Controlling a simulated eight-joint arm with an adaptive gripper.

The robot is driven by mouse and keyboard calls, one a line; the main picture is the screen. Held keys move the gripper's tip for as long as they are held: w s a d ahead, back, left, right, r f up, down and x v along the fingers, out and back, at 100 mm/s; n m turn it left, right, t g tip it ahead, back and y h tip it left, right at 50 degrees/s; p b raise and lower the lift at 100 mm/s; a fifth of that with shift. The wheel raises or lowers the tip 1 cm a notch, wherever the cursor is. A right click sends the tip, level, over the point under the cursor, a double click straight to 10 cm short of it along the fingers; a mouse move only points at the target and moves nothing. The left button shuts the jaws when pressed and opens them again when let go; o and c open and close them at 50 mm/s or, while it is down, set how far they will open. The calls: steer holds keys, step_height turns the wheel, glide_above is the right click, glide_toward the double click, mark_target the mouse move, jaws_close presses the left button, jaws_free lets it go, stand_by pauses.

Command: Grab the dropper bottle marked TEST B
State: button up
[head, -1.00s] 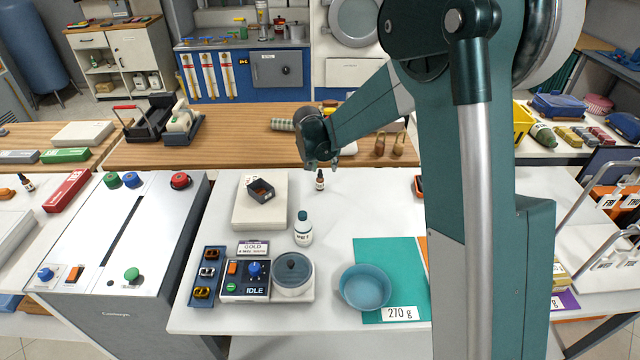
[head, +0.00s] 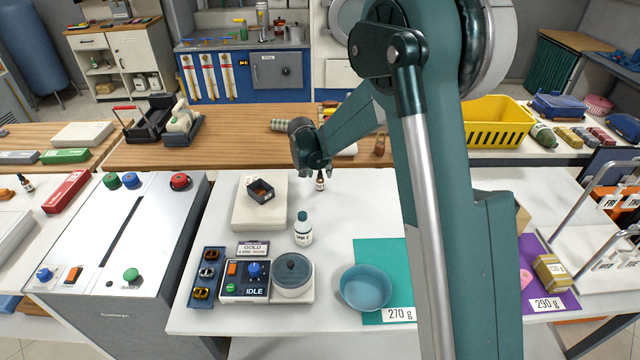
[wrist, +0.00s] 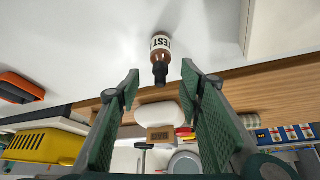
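A small brown dropper bottle (head: 320,182) with a black cap stands upright at the back of the white table. In the wrist view the bottle (wrist: 160,47) shows upside down, with a white label reading TEST; I cannot read a letter after it. My gripper (head: 312,172) is beside the bottle, close to it in the head view. In the wrist view the gripper's two green fingers (wrist: 160,78) are open and wide apart, with the cap ahead of the gap between their tips. Nothing is between the fingers.
A white pad (head: 247,215) holding a dark open box (head: 261,190) lies left of the bottle. A white bottle with a teal cap (head: 303,230) stands nearer the front. Another dropper bottle (head: 27,183) stands at far left. A wooden counter (head: 230,150) borders the back.

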mark_target(322, 177)
steer(key=shift+w+d+f, duration=0.15)
steer(key=shift+w+f, duration=0.15)
steer(key=shift+f, duration=0.3)
steer(key=shift+b+x, duration=0.65)
steer(key=shift+x, duration=1.95)
steer(key=c, duration=1.1)
